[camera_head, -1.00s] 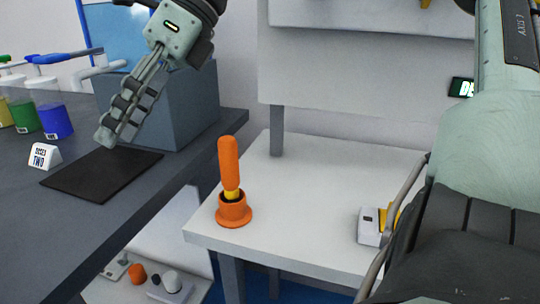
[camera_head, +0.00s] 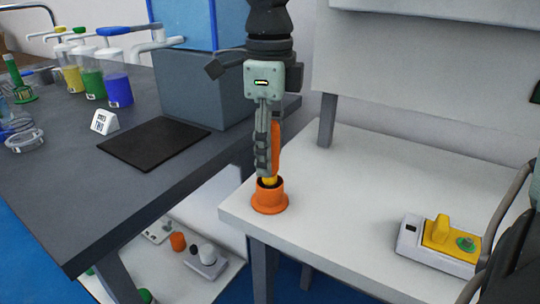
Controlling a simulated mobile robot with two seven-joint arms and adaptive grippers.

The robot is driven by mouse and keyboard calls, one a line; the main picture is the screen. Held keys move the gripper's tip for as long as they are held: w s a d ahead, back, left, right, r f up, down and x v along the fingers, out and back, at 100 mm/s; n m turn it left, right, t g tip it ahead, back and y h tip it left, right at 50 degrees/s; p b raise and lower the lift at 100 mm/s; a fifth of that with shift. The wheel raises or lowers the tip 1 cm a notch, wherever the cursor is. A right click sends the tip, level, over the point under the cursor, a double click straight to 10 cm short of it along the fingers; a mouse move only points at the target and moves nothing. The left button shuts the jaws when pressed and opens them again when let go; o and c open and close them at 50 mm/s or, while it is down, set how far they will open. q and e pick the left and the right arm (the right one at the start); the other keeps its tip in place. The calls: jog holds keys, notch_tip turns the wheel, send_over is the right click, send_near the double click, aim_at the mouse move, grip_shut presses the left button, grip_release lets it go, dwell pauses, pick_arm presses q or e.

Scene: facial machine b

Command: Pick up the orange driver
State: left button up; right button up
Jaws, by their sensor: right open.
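The orange driver (camera_head: 276,145) stands upright in an orange round holder (camera_head: 269,201) near the left corner of the white table. Its yellow lower part shows just above the holder. My right gripper (camera_head: 265,168) points down at the driver, with its fingers overlapping the handle in the picture and hiding its left side. The gripper is open; whether a finger touches the handle cannot be told. My left gripper is not in view.
A white table (camera_head: 370,185) holds a white and yellow device (camera_head: 438,241) at right; its middle is clear. A dark grey counter (camera_head: 75,170) at left carries a black mat (camera_head: 153,143), a small white sign (camera_head: 104,121) and coloured beakers. A grey box (camera_head: 203,85) stands behind.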

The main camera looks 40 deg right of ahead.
jog(key=shift+f, duration=0.4)
jog(key=shift+c, duration=0.4)
grip_shut()
jog(key=shift+r, duration=0.15)
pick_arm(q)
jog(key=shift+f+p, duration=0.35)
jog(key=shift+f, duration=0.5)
pick_arm(e)
notch_tip(320, 180, up, 18)
